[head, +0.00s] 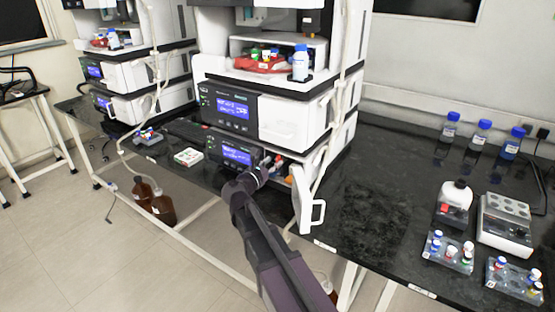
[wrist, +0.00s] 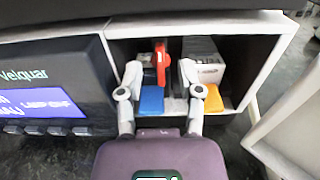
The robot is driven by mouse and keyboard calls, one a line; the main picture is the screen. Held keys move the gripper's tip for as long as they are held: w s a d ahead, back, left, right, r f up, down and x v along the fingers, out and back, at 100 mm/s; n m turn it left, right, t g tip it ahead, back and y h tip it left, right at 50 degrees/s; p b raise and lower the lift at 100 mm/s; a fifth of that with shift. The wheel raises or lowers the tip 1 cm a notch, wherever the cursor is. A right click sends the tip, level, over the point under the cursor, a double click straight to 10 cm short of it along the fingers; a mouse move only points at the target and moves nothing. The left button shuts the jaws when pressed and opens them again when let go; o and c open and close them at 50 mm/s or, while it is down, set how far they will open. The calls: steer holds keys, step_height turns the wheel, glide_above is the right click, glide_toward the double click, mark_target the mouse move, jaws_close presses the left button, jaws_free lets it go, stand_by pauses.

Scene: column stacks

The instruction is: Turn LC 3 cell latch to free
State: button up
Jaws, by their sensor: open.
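The open cell compartment (wrist: 235,48) is in the lower module of the middle stack. Inside it a red lever (wrist: 161,60), apparently the cell latch, stands upright beside a dark block. A blue tab (wrist: 152,100) and an orange tab (wrist: 213,100) lie at the compartment's front. My gripper (wrist: 161,76) is open at the compartment mouth, with one finger on each side of the red lever; I cannot tell whether either touches it. In the head view my gripper (head: 265,168) reaches the same opening, and the latch cannot be made out there.
The white compartment door (head: 306,203) hangs open just right of my gripper. A blue-lit display (wrist: 45,103) is left of the opening. A pale box with slots (wrist: 203,62) sits inside at right. The black bench (head: 375,195) is clear right of the door; bottles and vial racks (head: 448,252) stand farther right.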

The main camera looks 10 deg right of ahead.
mark_target(278, 158)
steer(key=shift+x, duration=1.7)
jaws_close()
